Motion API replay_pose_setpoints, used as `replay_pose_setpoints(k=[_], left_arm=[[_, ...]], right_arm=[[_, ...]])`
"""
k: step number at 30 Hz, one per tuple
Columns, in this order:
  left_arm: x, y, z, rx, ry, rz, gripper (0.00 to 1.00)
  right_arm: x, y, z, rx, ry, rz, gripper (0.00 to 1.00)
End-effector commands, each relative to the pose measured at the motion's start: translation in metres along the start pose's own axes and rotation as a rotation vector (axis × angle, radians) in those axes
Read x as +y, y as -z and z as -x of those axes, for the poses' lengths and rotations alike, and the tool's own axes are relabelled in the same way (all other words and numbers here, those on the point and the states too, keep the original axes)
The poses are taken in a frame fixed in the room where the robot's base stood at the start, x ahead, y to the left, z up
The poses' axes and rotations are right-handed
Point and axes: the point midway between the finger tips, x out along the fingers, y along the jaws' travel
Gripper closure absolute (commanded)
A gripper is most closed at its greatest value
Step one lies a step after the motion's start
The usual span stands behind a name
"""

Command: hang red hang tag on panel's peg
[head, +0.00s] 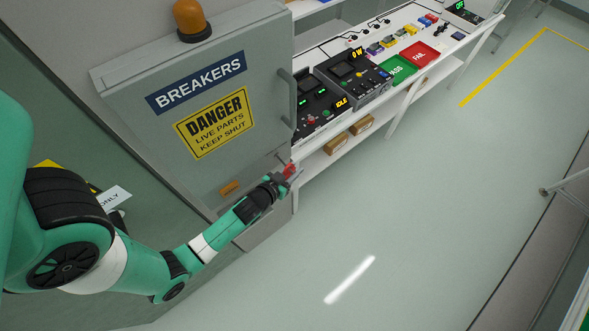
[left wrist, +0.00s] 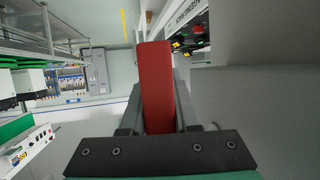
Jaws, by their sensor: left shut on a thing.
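The red hang tag (head: 289,169) is held at the end of my left gripper (head: 285,179), beside the lower right edge of the grey breaker panel (head: 240,165). In the left wrist view the red tag (left wrist: 157,85) stands out lengthwise between the two fingers of the left gripper (left wrist: 158,115), which are shut on it. A short thin dark shape that may be the peg shows just above the tag, at the panel's lower right. I cannot tell whether the tag touches it. The tag's hole is not visible. My right gripper is not in view.
The panel has a door handle (head: 287,98) and an orange lamp (head: 191,20) on top. A white bench (head: 399,117) with testers, a green PASS tray (head: 399,69) and a red FAIL tray (head: 419,55) runs off behind it.

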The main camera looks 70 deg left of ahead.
Motion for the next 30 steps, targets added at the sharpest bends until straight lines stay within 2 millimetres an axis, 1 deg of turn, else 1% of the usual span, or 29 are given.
replay_pose_setpoints(k=[11,12,17,26,29,30], left_arm=[[0.0,0.0,0.0,0.0,0.0,0.0,1.0],[0.0,0.0,0.0,0.0,0.0,0.0,0.65],[0.0,0.0,0.0,0.0,0.0,0.0,0.36],[0.0,0.0,0.001,-0.001,0.0,0.0,0.36],[0.001,-0.001,0.009,-0.003,-0.001,0.0,0.36],[0.001,-0.001,0.015,-0.002,-0.001,0.0,0.36]], right_arm=[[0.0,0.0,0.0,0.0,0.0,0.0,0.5],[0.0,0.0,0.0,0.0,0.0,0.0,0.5],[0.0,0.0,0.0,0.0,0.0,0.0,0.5],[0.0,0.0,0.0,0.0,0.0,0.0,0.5],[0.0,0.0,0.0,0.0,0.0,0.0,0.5],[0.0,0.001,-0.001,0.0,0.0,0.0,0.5]])
